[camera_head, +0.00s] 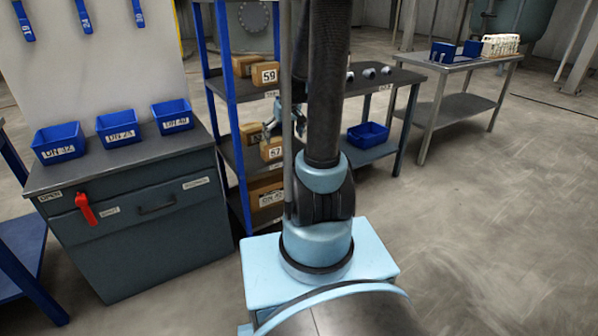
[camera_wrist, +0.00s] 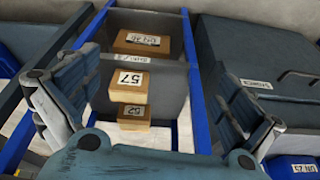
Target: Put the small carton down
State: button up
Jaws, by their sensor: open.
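The small carton marked 57 (camera_head: 271,149) is a brown box on the middle shelf of the blue-framed rack (camera_head: 230,90), near its front. In the wrist view the carton (camera_wrist: 126,90) shows between my spread fingers, beyond their base, with its white label visible. My gripper (camera_wrist: 160,95) is open, with one finger to each side of the picture and nothing held. In the head view my gripper (camera_head: 285,122) is partly hidden by my arm, close to the carton; I cannot tell whether it touches. Another small carton (camera_wrist: 133,117) is close to carton 57.
Carton 59 (camera_head: 265,74) sits on the shelf above. A larger carton (camera_head: 266,195) is on the lower shelf. Rack posts flank the cartons. A cabinet (camera_head: 140,215) with blue bins (camera_head: 118,128) stands left; a table (camera_head: 465,62) stands back right. The right floor is clear.

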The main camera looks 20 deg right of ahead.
jog(key=s+r+m+g, duration=0.1)
jog(key=s+m, duration=0.1)
jog(key=s, duration=2.4)
jog(key=shift+s+a+r+h, duration=0.15)
jog(key=shift+s+a+h, duration=0.1)
jog(key=shift+h, duration=0.15)
